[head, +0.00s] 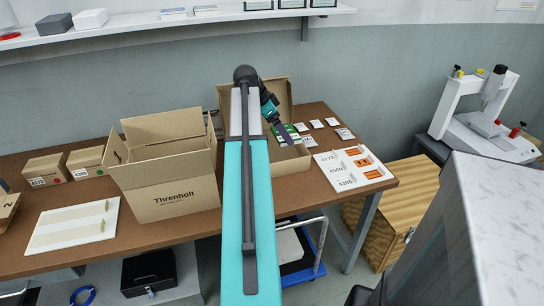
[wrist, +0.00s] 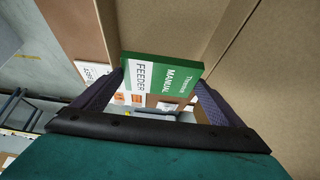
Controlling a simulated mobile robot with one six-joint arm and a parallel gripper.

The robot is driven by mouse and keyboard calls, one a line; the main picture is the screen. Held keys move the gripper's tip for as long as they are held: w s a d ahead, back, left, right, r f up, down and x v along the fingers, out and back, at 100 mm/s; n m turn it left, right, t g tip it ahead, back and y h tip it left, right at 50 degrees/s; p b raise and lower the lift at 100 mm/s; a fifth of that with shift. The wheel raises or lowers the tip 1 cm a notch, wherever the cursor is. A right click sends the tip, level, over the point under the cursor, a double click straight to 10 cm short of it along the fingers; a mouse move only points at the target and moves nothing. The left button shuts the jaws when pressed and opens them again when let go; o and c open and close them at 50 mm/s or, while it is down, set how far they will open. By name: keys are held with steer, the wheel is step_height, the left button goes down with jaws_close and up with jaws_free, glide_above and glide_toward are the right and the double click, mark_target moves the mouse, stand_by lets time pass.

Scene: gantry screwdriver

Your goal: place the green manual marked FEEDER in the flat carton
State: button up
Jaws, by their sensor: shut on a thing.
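The green manual marked FEEDER (wrist: 165,72) is held between the two fingers of my gripper (wrist: 158,92), with its white label band facing the wrist camera. In the head view, part of the green manual (head: 291,130) shows beside my gripper (head: 279,128), at the flat carton. The flat carton (head: 291,164) lies open on the bench with its lid raised at the back. Its cardboard (wrist: 235,25) fills the top and right of the wrist view, close to the manual. My arm hides the carton's left part. I cannot tell whether the manual touches the carton.
A tall open Threnholt box (head: 180,190) stands left of my arm. Several small cards (head: 316,124) lie right of the flat carton, near a white board (head: 353,168) with numbers and orange marks. Two small boxes (head: 85,162) and a white panel (head: 74,226) are at left.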

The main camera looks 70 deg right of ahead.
steer(key=shift+f, duration=2.85)
steer(key=shift+f, duration=1.85)
steer(key=shift+f, duration=0.15)
steer(key=o, duration=0.9)
steer(key=v, duration=1.2)
